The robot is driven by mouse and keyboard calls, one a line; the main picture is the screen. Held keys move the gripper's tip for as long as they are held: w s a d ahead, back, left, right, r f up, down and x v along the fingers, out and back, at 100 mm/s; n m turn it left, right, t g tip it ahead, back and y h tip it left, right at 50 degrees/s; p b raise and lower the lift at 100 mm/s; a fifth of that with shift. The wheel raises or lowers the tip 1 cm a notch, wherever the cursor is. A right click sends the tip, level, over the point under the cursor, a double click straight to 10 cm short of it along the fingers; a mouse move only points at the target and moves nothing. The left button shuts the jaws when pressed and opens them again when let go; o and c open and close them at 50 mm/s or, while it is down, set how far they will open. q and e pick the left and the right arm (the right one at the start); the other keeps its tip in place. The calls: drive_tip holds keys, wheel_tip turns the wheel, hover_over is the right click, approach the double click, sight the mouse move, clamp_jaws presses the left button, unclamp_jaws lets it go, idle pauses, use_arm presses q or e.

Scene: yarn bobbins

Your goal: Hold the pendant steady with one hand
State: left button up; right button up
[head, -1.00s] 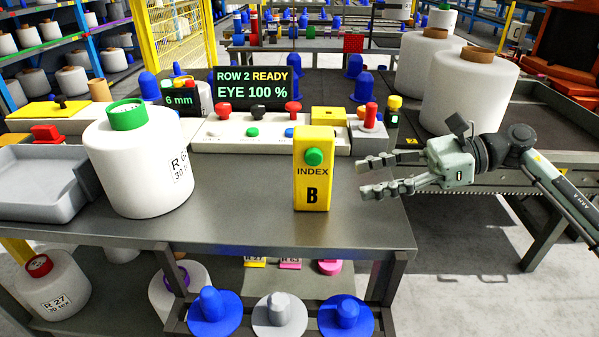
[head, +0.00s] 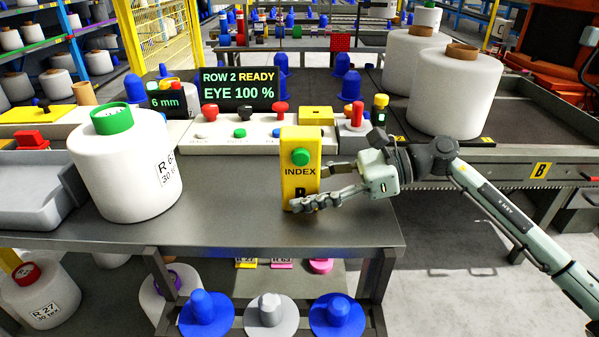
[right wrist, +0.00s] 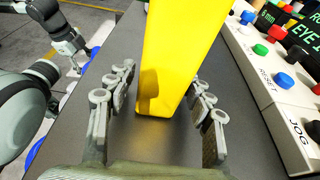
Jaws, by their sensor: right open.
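The pendant, a yellow upright box (head: 299,184) with a green button and the word INDEX, stands on the grey worktable (head: 240,228). My right gripper (head: 313,188) is open around its lower part: one finger crosses in front, the other reaches its far right side. The near finger covers part of the letter panel. In the right wrist view the yellow pendant (right wrist: 178,50) stands between the two open fingers (right wrist: 162,88), with a visible gap on each side near its base. What seems to be my left gripper (right wrist: 75,52) shows small at upper left there; its jaws are unclear.
A white bobbin (head: 125,175) with a green core stands left on the table. A button panel (head: 240,133) and a display (head: 239,90) stand behind the pendant. A grey tray (head: 40,215) is far left. Large bobbins (head: 455,95) stand on the conveyor at right.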

drive_tip(key=shift+c, duration=0.3)
drive_tip(key=c, duration=0.7)
use_arm(q)
clamp_jaws()
use_arm(e)
drive_tip(key=shift+o, duration=0.2)
idle(0.7)
